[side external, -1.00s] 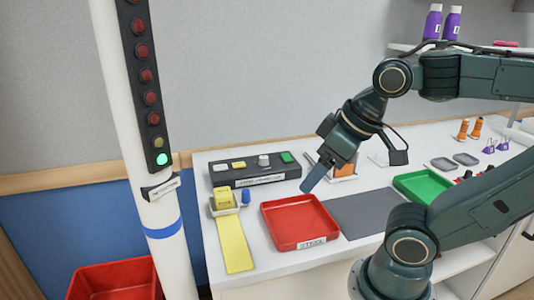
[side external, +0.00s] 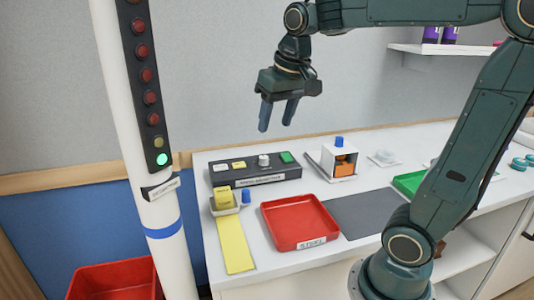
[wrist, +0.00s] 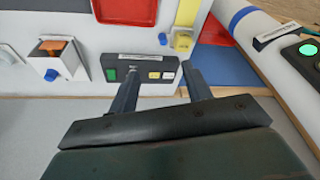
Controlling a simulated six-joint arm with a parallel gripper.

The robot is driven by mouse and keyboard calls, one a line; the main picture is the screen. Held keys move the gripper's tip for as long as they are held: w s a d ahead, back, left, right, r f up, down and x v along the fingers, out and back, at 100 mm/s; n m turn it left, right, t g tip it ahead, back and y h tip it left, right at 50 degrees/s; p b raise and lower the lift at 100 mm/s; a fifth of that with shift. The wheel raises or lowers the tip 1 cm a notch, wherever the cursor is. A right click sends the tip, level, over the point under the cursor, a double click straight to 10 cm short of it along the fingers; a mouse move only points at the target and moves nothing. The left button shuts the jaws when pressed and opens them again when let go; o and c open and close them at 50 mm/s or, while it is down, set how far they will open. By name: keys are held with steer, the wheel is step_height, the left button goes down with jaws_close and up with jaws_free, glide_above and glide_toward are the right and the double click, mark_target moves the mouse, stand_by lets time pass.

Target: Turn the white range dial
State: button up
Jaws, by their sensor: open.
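The white range dial (side external: 264,160) stands on top of a dark control box (side external: 240,174), between a yellow button and a green button. My gripper (side external: 276,122) is open and empty, fingers pointing down, in the air above the box and apart from it. The wrist view shows the box (wrist: 145,62) beyond my gripper (wrist: 163,72), with its green, yellow and white buttons.
In front of the box are a red tray (side external: 300,222) and a yellow strip (side external: 234,245) with a yellow block. A white holder with an orange part (side external: 346,166) and blue knob stands right of the box. A white post (side external: 150,190) with indicator lights stands at left.

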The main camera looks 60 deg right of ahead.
steer(key=w+d+f+m+g, duration=0.2)
steer(key=w+d+m, duration=0.2)
steer(key=w+d, duration=0.5)
steer(key=m+g, duration=0.2)
steer(key=m, duration=0.2)
glide_above(264, 157)
step_height(264, 157, down, 6)
steer(key=shift+w+a+y, duration=0.2)
steer(key=shift+w+y, duration=0.1)
steer(key=shift+y, duration=0.1)
steer(key=shift+f, duration=0.15)
steer(key=shift+s+d+f, duration=0.1)
steer(key=shift+s+f, duration=0.05)
steer(key=shift+f, duration=3.25)
steer(key=shift+s+f, duration=0.1)
steer(key=shift+f, duration=3.3)
steer(key=c, duration=1)
